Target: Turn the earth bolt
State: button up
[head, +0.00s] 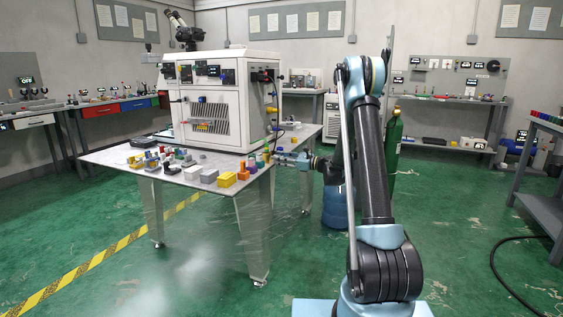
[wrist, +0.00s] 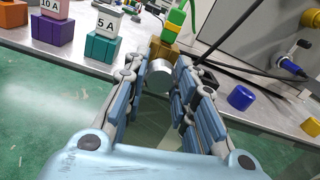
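In the wrist view, a silver round bolt head (wrist: 160,70) faces me on the front of a brass-coloured block (wrist: 164,50). A green plug or lug (wrist: 174,24) with a yellow-green lead stands on top of the block. My gripper (wrist: 157,72) has one finger on each side of the bolt head. The fingers are apart, with small gaps seeming to show beside the bolt; contact is hard to judge. In the head view, my gripper (head: 284,158) is at the right front edge of the metal table (head: 150,178), and the bolt is too small to make out.
Purple (wrist: 55,28) and teal (wrist: 100,47) blocks with 10 A and 5 A labels stand left of the bolt. A blue cap (wrist: 240,97) lies to its right. A large white machine cabinet (head: 218,100) stands on the table. Green floor in front is clear.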

jog(key=shift+n, duration=0.6)
jog(key=shift+w, duration=0.1)
jog(key=o, duration=1.1)
jog(key=shift+d, duration=0.15)
jog(key=v, duration=1.1)
jog(key=shift+d, duration=0.4)
